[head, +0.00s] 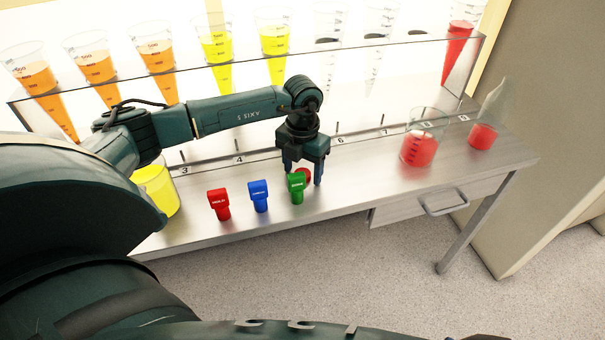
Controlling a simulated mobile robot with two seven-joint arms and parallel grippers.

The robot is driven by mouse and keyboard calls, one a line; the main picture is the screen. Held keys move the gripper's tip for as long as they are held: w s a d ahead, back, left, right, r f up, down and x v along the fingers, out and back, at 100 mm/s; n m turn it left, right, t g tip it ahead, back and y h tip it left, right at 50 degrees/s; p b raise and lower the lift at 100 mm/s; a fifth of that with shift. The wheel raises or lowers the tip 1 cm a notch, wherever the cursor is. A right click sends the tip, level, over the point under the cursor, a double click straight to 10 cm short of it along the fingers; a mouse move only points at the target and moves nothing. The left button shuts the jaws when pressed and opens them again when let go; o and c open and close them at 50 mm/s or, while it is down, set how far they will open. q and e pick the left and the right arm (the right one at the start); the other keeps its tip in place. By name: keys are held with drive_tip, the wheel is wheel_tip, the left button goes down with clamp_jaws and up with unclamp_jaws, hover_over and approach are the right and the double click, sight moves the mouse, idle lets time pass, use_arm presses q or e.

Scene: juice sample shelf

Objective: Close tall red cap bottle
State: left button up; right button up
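My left gripper (304,178) points down over the bench, its two fingers apart. A small red round thing (304,174) shows between the fingers, with a visible gap beside it. It is partly hidden behind a green stopper-like piece (297,187), so I cannot tell what it is. A red stopper-like piece (219,204) stands on the bench to the left. No bottle with a red cap on it can be made out. A clear vessel with red liquid, narrowing upward (483,134), stands at the bench's right end. My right gripper is not in view.
A blue stopper-like piece (259,195) stands between the red and green ones. A glass beaker of red liquid (419,150) stands right of the gripper. A yellow container (158,190) is at left, behind my arm. A clear-fronted rack (400,85) holds several measuring cones.

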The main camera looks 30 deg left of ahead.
use_arm(q)
drive_tip(key=c, duration=1.1)
drive_tip(key=shift+r, duration=0.1)
wheel_tip(320, 180, up, 10)
drive_tip(key=shift+f+p, duration=0.1)
drive_tip(key=shift+p, duration=0.25)
